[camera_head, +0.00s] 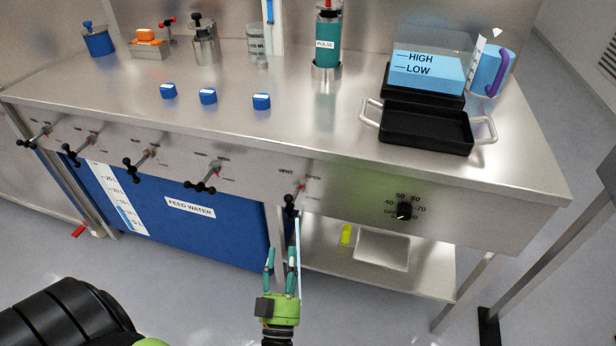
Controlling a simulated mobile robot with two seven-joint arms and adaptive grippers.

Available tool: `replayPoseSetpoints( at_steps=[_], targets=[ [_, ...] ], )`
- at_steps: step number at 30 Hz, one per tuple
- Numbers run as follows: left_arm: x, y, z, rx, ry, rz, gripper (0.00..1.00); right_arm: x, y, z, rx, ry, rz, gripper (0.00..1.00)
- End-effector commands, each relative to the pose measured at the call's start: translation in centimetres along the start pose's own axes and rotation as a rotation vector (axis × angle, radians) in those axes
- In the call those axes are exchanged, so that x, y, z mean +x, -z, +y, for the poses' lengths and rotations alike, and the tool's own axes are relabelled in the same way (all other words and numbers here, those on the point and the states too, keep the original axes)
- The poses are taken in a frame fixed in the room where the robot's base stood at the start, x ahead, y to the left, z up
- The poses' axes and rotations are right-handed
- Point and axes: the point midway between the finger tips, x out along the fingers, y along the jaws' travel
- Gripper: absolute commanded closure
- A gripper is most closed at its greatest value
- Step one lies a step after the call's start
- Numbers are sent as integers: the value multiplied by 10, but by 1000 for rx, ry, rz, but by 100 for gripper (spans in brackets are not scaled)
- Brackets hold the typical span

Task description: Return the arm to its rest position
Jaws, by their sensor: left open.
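My left gripper (281,256) is at the bottom centre, in front of the steel bench. Its green palm is low and its two teal fingers point up, apart, with nothing seen between them. The fingertips appear just below the black handle of the vent valve (290,200) on the bench's front panel. I cannot tell the depth between them, but no grasp shows. A dark, ribbed part of my own body fills the bottom left corner. My right gripper is not in view.
The bench front (340,190) carries several valve handles and a black dial (404,211). Below are a blue feed water tank (190,235) and a lower shelf (420,275). A black tray (425,130) and blue blocks stand on top.

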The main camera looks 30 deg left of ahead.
Motion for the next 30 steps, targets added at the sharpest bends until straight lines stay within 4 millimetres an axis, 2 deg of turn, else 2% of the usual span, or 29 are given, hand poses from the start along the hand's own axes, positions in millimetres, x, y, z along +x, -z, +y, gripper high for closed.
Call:
replayPoseSetpoints(
  at_steps=[7,11,14,16,19,21,24,27,30],
  targets=[
    [-1,-4,4,-2,-19,-27,54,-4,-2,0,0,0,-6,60],
    [-18,-38,26,-7,-134,-204,54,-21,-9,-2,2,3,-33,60],
    [-58,-83,48,0,-279,-457,54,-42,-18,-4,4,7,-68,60],
    [-100,-115,54,21,-377,-660,54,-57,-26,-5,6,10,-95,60],
    [-169,-149,46,72,-489,-939,54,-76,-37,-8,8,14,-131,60],
    [-218,-163,29,122,-546,-1125,54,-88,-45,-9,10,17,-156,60],
    [-283,-171,-6,206,-599,-1367,54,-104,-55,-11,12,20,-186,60],
    [-333,-168,-45,291,-623,-1558,54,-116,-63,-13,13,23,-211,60],
    [-365,-162,-77,359,-628,-1691,54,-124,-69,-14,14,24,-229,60]
  ],
)
